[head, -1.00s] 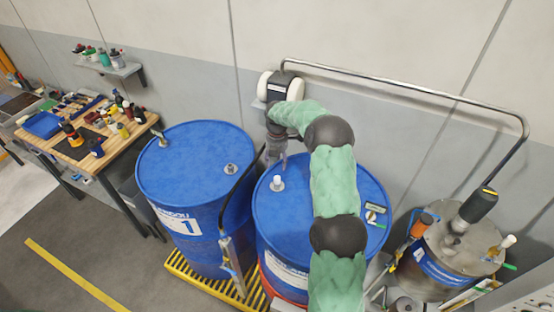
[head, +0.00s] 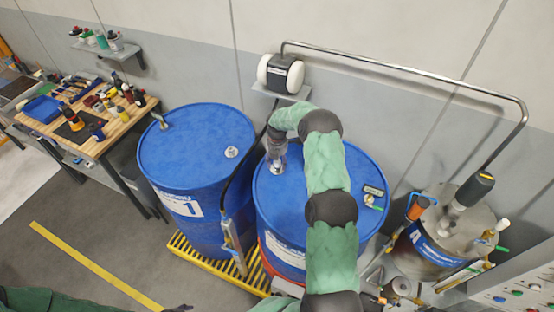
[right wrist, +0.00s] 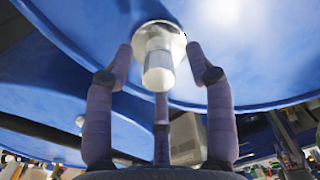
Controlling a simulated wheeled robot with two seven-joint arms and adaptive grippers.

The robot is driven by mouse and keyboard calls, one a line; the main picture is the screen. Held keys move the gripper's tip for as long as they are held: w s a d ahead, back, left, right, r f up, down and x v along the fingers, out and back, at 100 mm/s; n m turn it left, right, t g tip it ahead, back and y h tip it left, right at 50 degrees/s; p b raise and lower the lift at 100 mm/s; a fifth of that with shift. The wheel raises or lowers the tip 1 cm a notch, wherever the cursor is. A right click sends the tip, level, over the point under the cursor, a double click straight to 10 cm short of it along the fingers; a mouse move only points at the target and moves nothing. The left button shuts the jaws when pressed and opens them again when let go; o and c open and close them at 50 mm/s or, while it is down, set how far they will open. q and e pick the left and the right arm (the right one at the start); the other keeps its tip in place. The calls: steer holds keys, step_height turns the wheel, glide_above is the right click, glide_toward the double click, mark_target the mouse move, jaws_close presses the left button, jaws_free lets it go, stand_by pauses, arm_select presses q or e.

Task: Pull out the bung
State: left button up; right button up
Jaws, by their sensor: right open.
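The white bung (right wrist: 158,66) stands up from a round metal fitting on the lid of the right blue drum (head: 293,205). My right gripper (right wrist: 166,52) is open, with its fingers spread around the bung and a gap on both sides. In the head view the right gripper (head: 277,160) is over the bung and largely covers it. My left arm's green sleeve shows at the bottom left of the head view. A dark part at its end is cut off by the frame, so its jaws cannot be read.
Another blue drum (head: 195,145), marked 1, stands to the left on a yellow grating (head: 195,250). A black hose runs between the drums. A white-ended pump (head: 280,73) is on the wall behind. A metal vessel (head: 455,235) stands right; a tool bench (head: 110,140) is left.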

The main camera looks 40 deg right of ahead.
jaws_close()
steer(key=shift+r, duration=0.35)
stand_by(0.5)
steer(key=shift+r, duration=0.3)
steer(key=shift+r+p, duration=0.9)
steer(key=shift+r, duration=1.35)
steer(key=shift+w, duration=0.1)
